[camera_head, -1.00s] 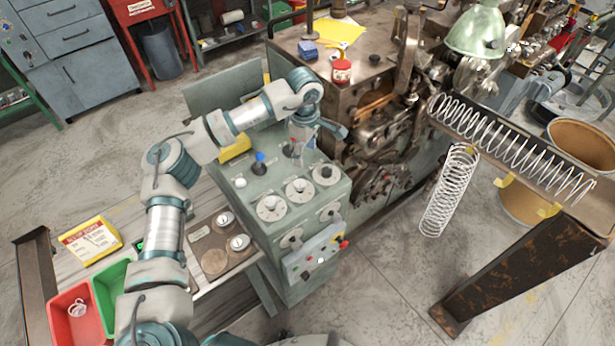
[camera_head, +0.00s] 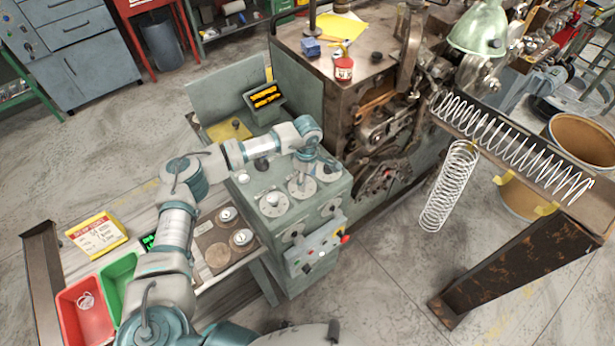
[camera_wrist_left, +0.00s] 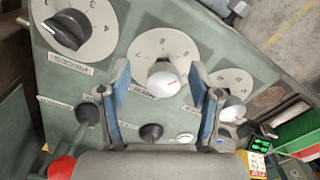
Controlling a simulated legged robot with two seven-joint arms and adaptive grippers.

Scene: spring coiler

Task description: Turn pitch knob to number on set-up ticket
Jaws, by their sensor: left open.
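The set-up ticket (camera_head: 97,235) lies in a yellow frame on the bench at left; its writing is too small to read. The green control panel carries three numbered dials in a row. My left gripper (camera_head: 303,174) points down at the middle dial (camera_head: 299,190). In the left wrist view my open gripper (camera_wrist_left: 160,88) has its blue-padded fingers either side of that dial's white knob (camera_wrist_left: 165,80), with gaps showing. A black knob (camera_wrist_left: 65,28) sits on the dial at left, and another pale knob (camera_wrist_left: 232,112) at right. I cannot read which label says pitch. My right gripper is out of view.
Small levers, including a black knob (camera_wrist_left: 151,132), stand close below the middle dial. A switch box (camera_head: 315,250) sticks out from the panel front. Red (camera_head: 84,310) and green (camera_head: 117,282) bins stand on the bench. The coiling machine (camera_head: 370,120) rises behind.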

